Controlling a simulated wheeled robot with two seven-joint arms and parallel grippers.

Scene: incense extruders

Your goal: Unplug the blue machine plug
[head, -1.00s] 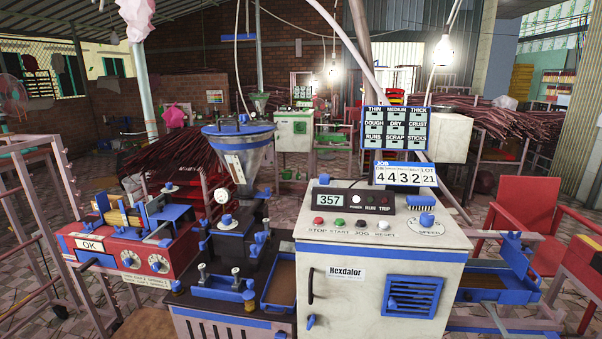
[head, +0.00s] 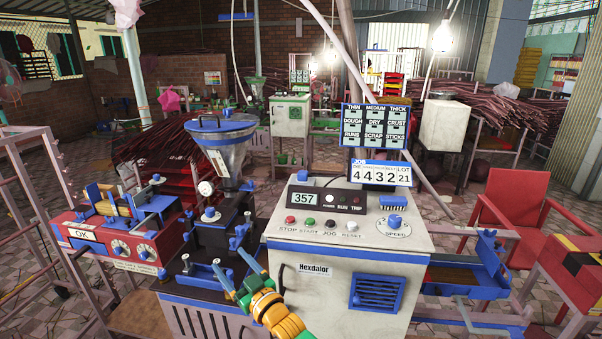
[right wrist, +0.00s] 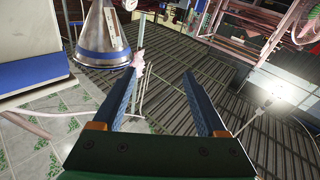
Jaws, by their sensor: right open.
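The blue-and-white machine (head: 345,245), marked Hexdalor, stands in the centre of the head view with a blue vent and a display reading 357. I cannot make out its plug in either view. My right gripper (head: 229,259) is in front of the machine's lower left side in the head view, its two blue fingers apart and nothing between them. In the right wrist view the same gripper (right wrist: 160,75) is open and empty, with the metal hopper (right wrist: 103,35) beyond it at upper left. My left gripper is not in view.
A red unit (head: 115,235) with dials stands left of the machine. A blue tray (head: 465,270) juts out on the right, near a red chair (head: 512,205). A white box (head: 447,125) is behind at right. White cables hang from above. Tiled floor shows between.

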